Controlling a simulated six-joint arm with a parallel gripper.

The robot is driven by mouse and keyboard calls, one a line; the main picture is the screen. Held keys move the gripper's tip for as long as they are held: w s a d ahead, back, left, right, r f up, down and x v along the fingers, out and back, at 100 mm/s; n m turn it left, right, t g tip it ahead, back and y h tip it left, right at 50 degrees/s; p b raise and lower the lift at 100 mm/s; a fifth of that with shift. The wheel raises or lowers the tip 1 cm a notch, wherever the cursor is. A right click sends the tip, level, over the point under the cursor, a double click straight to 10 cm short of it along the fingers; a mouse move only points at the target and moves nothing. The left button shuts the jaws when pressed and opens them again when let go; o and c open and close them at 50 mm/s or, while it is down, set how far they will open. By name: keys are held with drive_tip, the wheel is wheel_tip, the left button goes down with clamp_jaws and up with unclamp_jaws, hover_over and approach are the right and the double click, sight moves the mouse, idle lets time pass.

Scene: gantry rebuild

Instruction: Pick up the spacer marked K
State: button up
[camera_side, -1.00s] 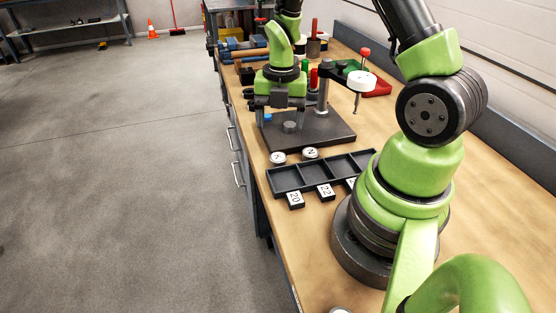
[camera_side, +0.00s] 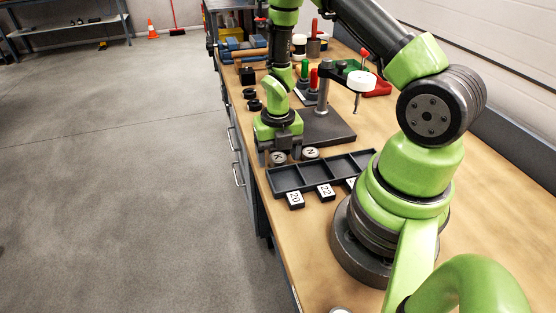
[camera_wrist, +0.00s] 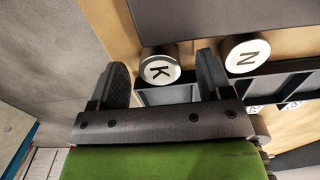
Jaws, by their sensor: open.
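The spacer marked K (camera_side: 278,157) is a round, light-topped disc on the bench by the near edge of the dark plate. It also shows in the wrist view (camera_wrist: 159,70), lying between the two fingers. The spacer marked N (camera_side: 310,153) sits just to its right, and in the wrist view (camera_wrist: 243,55) it lies outside the right finger. My gripper (camera_side: 277,158) is open and empty, low over the K spacer; the wrist view shows its fingers (camera_wrist: 162,78) spread to either side of K. I cannot tell the exact height left above the bench.
A black compartment tray (camera_side: 325,176) lies just in front of the spacers, with number tags 20 (camera_side: 295,199) and 22 (camera_side: 326,191) along its front. A dark plate (camera_side: 335,129) with a post and white-headed arm stands behind. The bench's left edge is close by.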

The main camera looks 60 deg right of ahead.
drive_tip(key=shift+f, duration=0.4)
drive_tip(key=shift+c, duration=0.2)
drive_tip(key=c, duration=1)
drive_tip(key=shift+r, duration=0.2)
